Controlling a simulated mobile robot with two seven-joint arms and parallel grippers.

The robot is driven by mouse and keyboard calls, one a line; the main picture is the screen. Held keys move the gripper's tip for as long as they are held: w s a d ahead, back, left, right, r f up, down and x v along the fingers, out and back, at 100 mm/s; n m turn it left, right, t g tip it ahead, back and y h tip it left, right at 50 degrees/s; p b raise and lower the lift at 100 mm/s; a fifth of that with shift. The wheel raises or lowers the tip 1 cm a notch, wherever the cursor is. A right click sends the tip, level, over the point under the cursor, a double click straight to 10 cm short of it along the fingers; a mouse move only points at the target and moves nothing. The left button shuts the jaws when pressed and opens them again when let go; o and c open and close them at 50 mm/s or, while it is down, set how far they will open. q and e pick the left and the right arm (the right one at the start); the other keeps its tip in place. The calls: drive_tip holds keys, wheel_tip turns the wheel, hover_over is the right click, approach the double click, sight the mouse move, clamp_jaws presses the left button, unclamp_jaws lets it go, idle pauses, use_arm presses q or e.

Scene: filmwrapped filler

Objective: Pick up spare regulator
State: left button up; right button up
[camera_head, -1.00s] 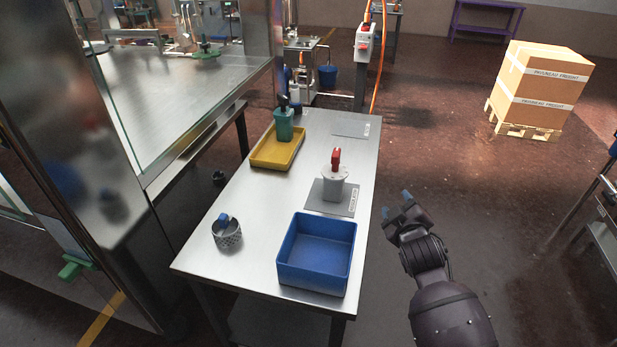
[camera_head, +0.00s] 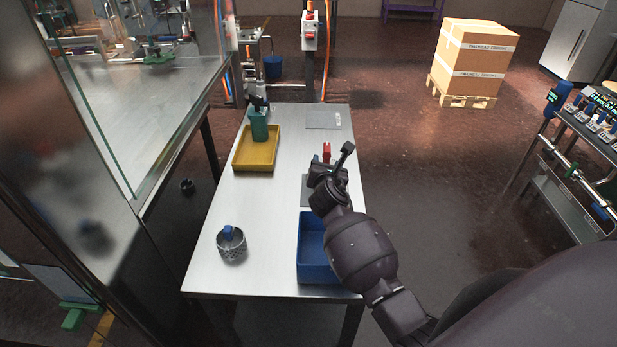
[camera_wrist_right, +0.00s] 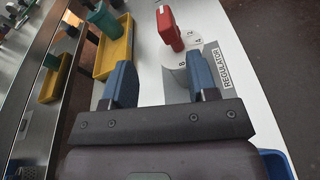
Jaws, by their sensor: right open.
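A regulator with a red handle (camera_head: 327,152) stands on a grey mat (camera_head: 306,190) on the steel table. In the head view my right gripper and arm hide most of it. In the right wrist view its red handle (camera_wrist_right: 170,28) and pale numbered dial (camera_wrist_right: 184,62) show just beyond the fingertips, and the mat (camera_wrist_right: 229,66) is lettered "REGULATOR". My right gripper (camera_head: 331,162) is open, above and in front of the regulator. Its two blue fingers (camera_wrist_right: 162,72) are apart with nothing held between them. My left gripper is not in view.
A blue bin (camera_head: 312,262) sits below my right forearm. A yellow tray (camera_head: 255,164) with a green, black-topped item (camera_head: 259,123), an empty grey mat (camera_head: 323,118) and a mesh cup (camera_head: 231,246) share the table (camera_head: 205,272). The table's middle left is bare.

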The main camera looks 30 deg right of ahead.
sight(327, 152)
drive_tip(key=shift+w+d+f+n+b, duration=0.2)
drive_tip(key=shift+w+d+n, duration=0.25)
drive_tip(key=shift+w+d, duration=0.3)
drive_tip(key=shift+w+d+f+n+b, duration=0.2)
drive_tip(key=shift+w+d+n, duration=0.35)
drive_tip(key=shift+w, duration=0.45)
drive_tip(key=shift+w+d+f+n+b, duration=0.1)
drive_tip(key=shift+w+d+f+n, duration=0.1)
drive_tip(key=shift+w+d+n, duration=0.4)
drive_tip(key=x, duration=0.3)
drive_tip(key=shift+w+f+b, duration=0.1)
drive_tip(key=shift+w+b, duration=0.25)
drive_tip(key=shift+b, duration=0.05)
drive_tip(key=shift+w+d+f, duration=0.1)
drive_tip(key=shift+w+d, duration=0.3)
drive_tip(key=shift+w, duration=0.05)
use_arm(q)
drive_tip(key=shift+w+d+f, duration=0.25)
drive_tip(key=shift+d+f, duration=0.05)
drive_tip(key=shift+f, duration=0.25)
use_arm(e)
drive_tip(key=c, duration=0.9)
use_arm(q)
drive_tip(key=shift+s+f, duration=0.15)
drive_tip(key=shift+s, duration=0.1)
use_arm(e)
clamp_jaws()
